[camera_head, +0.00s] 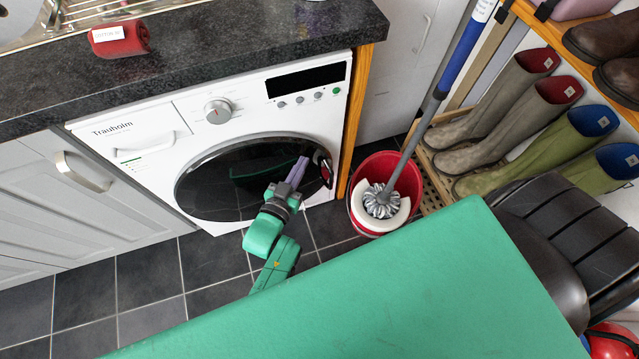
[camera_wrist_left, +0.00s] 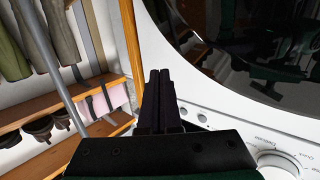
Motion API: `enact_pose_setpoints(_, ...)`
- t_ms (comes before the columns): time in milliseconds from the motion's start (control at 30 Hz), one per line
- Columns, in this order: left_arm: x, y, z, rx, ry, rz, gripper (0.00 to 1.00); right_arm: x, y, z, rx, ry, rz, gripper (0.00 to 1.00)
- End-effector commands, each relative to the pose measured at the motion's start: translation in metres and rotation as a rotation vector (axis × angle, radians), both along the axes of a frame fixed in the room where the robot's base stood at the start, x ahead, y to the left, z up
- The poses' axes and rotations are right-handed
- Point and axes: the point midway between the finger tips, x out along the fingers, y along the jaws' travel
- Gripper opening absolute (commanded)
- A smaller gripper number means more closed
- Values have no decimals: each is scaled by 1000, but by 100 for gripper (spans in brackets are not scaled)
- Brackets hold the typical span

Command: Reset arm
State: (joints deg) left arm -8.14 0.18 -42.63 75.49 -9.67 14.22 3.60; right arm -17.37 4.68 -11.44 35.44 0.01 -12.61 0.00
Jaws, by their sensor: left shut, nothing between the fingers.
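My left gripper (camera_head: 297,172) is in front of the washing machine's dark round door, near the right side of the door. Its fingers are together with nothing between them; they also show shut in the left wrist view (camera_wrist_left: 160,85). The washing machine (camera_head: 200,158) is white, and its door (camera_head: 225,185) looks closed. In the left wrist view the machine's front (camera_wrist_left: 215,105) is close to the fingers; I cannot tell whether they touch it. My right gripper is not in view.
A red mop bucket (camera_head: 357,212) with a mop stands right of the machine. Welly boots (camera_head: 490,115) stand on a wooden rack at the right. A rolled red cloth (camera_head: 120,42) lies on the dark worktop (camera_head: 230,50). Tiled floor (camera_head: 150,285) is clear at the lower left.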

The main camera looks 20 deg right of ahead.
Motion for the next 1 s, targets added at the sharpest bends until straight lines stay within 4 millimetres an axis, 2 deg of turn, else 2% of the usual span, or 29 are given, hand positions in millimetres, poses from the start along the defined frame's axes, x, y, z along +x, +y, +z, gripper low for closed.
enact_pose_setpoints(100,-25,0,2,0,7,0,0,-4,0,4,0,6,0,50)
enact_pose_setpoints(400,-86,0,7,2,8,-2,0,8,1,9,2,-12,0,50)
enact_pose_setpoints(533,-94,0,8,3,6,-2,0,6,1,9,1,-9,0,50)
enact_pose_setpoints(867,-94,3,3,15,17,1,0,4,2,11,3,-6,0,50)
enact_pose_setpoints(967,-94,23,-26,86,95,24,0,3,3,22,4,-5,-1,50)
enact_pose_setpoints(1000,-96,39,-47,135,150,41,0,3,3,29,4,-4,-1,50)
